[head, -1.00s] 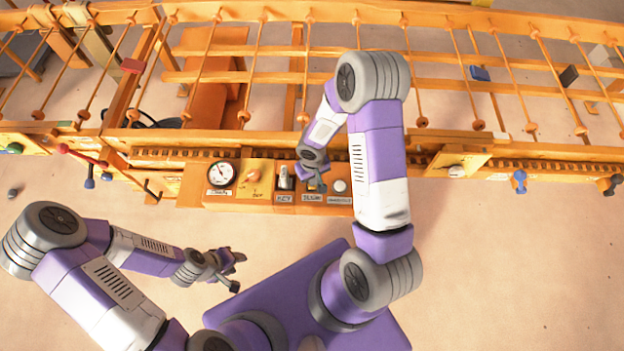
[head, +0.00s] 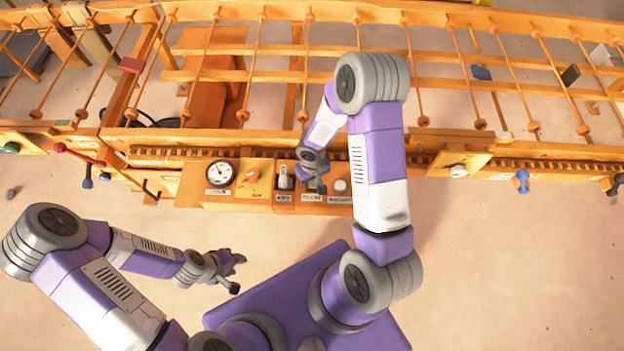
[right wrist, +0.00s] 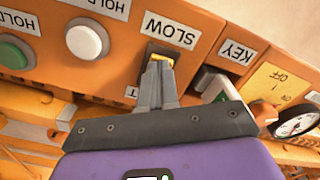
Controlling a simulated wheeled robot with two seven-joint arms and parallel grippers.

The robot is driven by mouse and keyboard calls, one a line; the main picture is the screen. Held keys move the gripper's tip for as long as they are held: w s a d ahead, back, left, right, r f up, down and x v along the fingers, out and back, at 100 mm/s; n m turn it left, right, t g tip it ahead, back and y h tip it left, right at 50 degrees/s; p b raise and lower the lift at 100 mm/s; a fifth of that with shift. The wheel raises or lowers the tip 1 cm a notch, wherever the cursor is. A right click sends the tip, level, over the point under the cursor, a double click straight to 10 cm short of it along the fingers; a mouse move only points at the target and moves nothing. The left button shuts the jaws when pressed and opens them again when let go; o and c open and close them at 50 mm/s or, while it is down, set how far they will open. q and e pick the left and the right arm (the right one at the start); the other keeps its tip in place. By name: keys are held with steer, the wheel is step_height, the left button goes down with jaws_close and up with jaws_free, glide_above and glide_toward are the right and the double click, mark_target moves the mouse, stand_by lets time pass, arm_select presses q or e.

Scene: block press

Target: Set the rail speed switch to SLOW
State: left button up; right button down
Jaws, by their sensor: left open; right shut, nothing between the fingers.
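The rail speed switch (right wrist: 161,57) shows as a yellow piece in a dark slot on the orange panel, beside the SLOW label (right wrist: 170,31) in the right wrist view. My right gripper (right wrist: 156,68) is shut with nothing between its fingers. Its tips are at the switch and cover part of it; I cannot tell touching from just apart, nor which way the switch is set. A second label at its other end is mostly hidden. In the head view my right gripper (head: 316,186) is over the panel's front. My left gripper (head: 238,271) is open and empty, away from the panel.
A white button (right wrist: 86,40) and a green button (right wrist: 14,54) sit on one side of the switch. The KEY switch (right wrist: 216,86), an orange knob (head: 252,174) and a gauge (head: 220,173) are on the other. The floor before the panel is clear.

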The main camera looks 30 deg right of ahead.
steer(key=shift+f, duration=0.2)
steer(key=shift+r+p, duration=2.4)
steer(key=shift+r, duration=1.2)
steer(key=shift+f, duration=0.1)
steer(key=s+a+f+m+y, duration=0.1)
steer(key=s+a+f+y, duration=0.1)
steer(key=s+a, duration=0.3)
steer(key=s+a+f+m+y, duration=0.1)
steer(key=s+a+f, duration=0.3)
steer(key=a, duration=0.4)
steer(key=shift+s+f+t+y, duration=0.3)
steer(key=shift+s+y, duration=0.3)
steer(key=shift+s, duration=0.3)
